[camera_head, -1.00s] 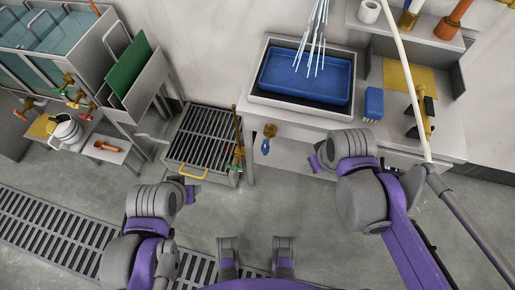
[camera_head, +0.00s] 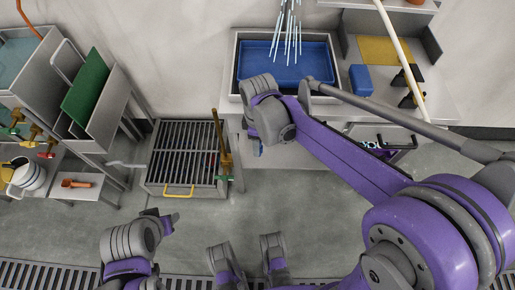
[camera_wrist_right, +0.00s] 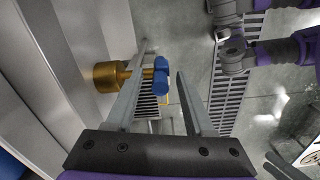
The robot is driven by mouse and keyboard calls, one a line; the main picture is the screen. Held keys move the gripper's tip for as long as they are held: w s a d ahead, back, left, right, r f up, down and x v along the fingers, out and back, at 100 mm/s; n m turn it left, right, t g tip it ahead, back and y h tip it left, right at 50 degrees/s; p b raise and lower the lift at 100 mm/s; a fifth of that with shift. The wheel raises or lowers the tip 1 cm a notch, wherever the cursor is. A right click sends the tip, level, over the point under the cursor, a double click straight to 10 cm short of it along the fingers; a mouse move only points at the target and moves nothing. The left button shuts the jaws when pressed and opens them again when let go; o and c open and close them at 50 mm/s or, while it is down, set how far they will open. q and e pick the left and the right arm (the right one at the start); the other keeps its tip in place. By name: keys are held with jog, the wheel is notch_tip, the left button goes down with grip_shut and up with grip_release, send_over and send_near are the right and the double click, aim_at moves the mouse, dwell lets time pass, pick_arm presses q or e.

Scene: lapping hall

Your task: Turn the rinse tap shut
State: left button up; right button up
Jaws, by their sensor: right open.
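The rinse tap is a brass fitting (camera_wrist_right: 108,76) with a blue handle (camera_wrist_right: 161,76) in the right wrist view. Its handle shows in the gap between the fingers of my right gripper (camera_wrist_right: 164,70), which is open. I cannot tell whether either finger touches the handle. Streams of water (camera_head: 287,35) fall into a blue basin (camera_head: 315,62) in the sink. Of my left arm only links show.
A slatted grate stand (camera_head: 170,150) with a brass upright (camera_head: 221,140) and yellow handle stands left of the sink. Racks with several other taps are at far left. A blue block (camera_head: 361,80) lies on the counter. The floor in front is open.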

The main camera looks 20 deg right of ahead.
jog(key=shift+f+b, duration=0.35)
jog(key=shift+f, duration=1.6)
grip_shut()
